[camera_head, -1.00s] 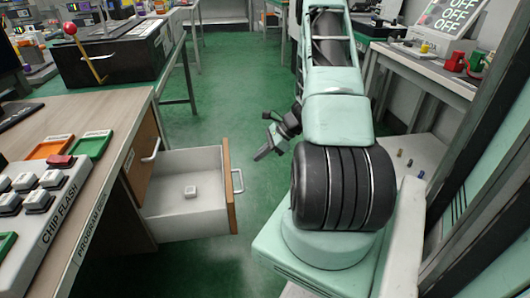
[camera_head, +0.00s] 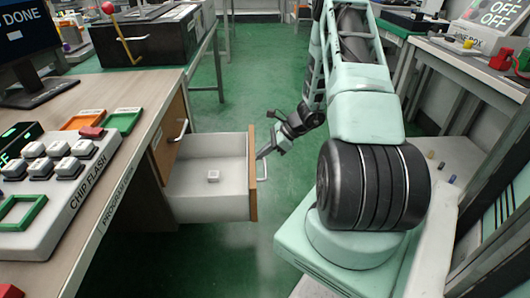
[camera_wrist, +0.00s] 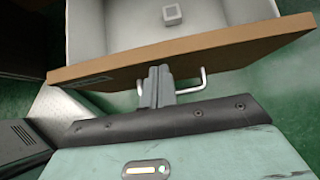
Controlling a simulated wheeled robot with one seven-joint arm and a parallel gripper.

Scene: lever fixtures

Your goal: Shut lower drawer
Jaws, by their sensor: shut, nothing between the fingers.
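The lower drawer (camera_head: 209,207) stands pulled out from the desk's left-hand cabinet, with a white inside, a brown wooden front and a white bar handle (camera_head: 264,166). A small white block (camera_head: 213,176) lies in it. The drawer also shows in the wrist view, with its wooden front (camera_wrist: 225,50) across the picture. My gripper (camera_head: 265,152) is at the outer side of the drawer front, near the handle. In the wrist view my gripper (camera_wrist: 157,72) is shut and empty, its fingertips at the drawer front beside the handle (camera_wrist: 203,80). I cannot tell if they touch it.
The upper drawer (camera_head: 170,135) above is shut, with its own handle. The desk (camera_head: 125,150) carries a button panel (camera_head: 65,170) and a monitor. Green floor is open behind the drawer. A side bench (camera_head: 470,65) stands at the right.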

